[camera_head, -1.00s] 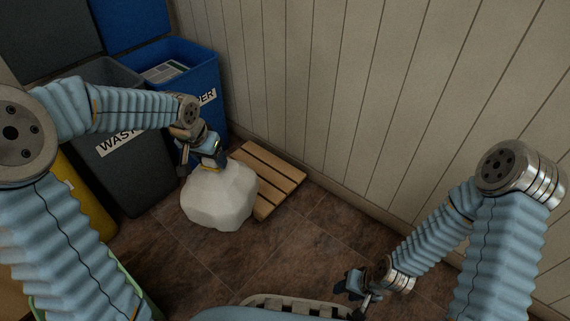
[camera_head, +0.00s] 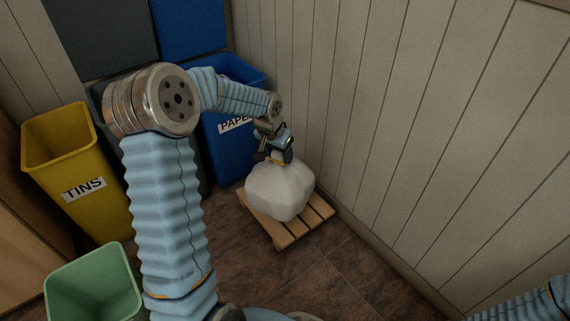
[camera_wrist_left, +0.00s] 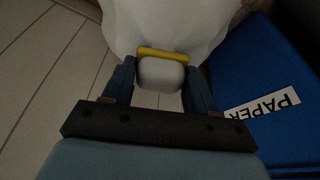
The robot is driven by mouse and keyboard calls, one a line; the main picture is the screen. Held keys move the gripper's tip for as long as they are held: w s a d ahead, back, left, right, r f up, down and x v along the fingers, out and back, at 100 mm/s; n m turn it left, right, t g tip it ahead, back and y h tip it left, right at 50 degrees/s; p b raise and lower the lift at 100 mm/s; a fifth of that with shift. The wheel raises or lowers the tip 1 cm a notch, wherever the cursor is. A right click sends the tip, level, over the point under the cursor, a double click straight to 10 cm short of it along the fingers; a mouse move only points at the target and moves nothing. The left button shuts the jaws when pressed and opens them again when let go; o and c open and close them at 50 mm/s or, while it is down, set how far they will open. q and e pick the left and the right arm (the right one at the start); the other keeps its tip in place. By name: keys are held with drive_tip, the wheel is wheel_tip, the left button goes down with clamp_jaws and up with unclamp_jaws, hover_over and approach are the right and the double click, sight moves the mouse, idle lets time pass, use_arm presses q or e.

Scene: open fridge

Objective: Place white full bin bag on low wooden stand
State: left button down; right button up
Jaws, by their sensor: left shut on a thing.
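The white full bin bag (camera_head: 282,190) is over the low wooden stand (camera_head: 279,235) in the head view, covering most of its slats. Whether the bag rests on the slats or hangs just above them I cannot tell. My left gripper (camera_head: 277,158) is above the bag and shut on its top. In the left wrist view, the bag's pale neck (camera_wrist_left: 160,72) with a yellow band sits between the two fingers, and the white bag body (camera_wrist_left: 170,25) lies beyond. My right gripper is out of view; only part of my right arm shows at the lower right.
A blue paper bin (camera_head: 222,150) stands close behind the stand, and a dark bin is partly hidden by my left arm. A yellow tins bin (camera_head: 75,160) and a green bin (camera_head: 95,290) are at the left. A panelled wall (camera_head: 400,130) borders the right. Brown floor lies in front.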

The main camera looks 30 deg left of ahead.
use_arm(q)
drive_tip(key=w+f, duration=0.2)
drive_tip(key=w+a+f+b, duration=0.1)
drive_tip(key=w+f, duration=0.1)
drive_tip(key=w+a+f, duration=0.1)
drive_tip(key=w+f, duration=0.1)
drive_tip(key=shift+w+a+f, duration=0.25)
drive_tip(key=shift+s+b+x, duration=0.15)
drive_tip(key=shift+b+x, duration=0.15)
drive_tip(key=shift+x, duration=0.55)
drive_tip(key=shift+s+b+x, duration=0.15)
drive_tip(key=shift+b+x, duration=0.1)
drive_tip(key=shift+x, duration=0.6)
drive_tip(key=shift+f, duration=0.15)
drive_tip(key=shift+c, duration=1.6)
unclamp_jaws()
drive_tip(key=shift+f, duration=0.1)
